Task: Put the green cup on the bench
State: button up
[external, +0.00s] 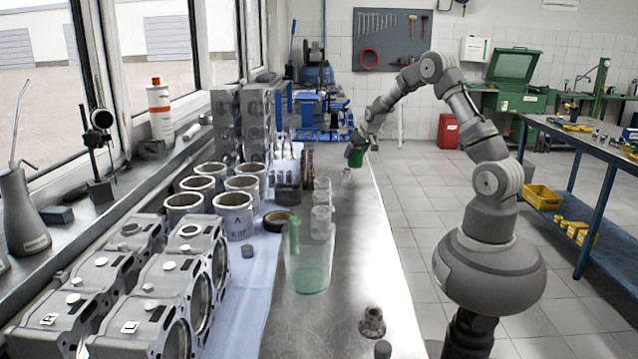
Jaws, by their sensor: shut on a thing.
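The green cup (355,157) is small in the external view, near the far end of the bench. My gripper (360,146) is shut on it, and the fingers partly hide it. The cup looks tilted and above the bench top; the exact gap is too small to tell. The bench (350,270) is a long grey metal surface running away from the camera, with a bare strip along its right side.
A clear pitcher with green tint (308,268) stands mid-bench. Cylinder liners (235,213) and engine blocks (150,290) fill the left. A small metal part (372,323) stands in front.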

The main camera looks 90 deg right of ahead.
jog(key=shift+w+d+f+b, duration=0.6)
jog(key=shift+d+f, duration=0.25)
jog(key=shift+f, duration=0.1)
jog(key=shift+w+d+f+b, duration=0.55)
jog(key=shift+d+f, duration=0.25)
jog(key=shift+f, duration=0.15)
jog(key=shift+f, duration=0.1)
jog(key=o, duration=1.1)
jog(key=shift+r, duration=0.25)
jog(key=p+v, duration=0.3)
jog(key=v, duration=0.8)
jog(key=shift+s+a+r, duration=0.15)
jog(key=shift+a+r, duration=0.1)
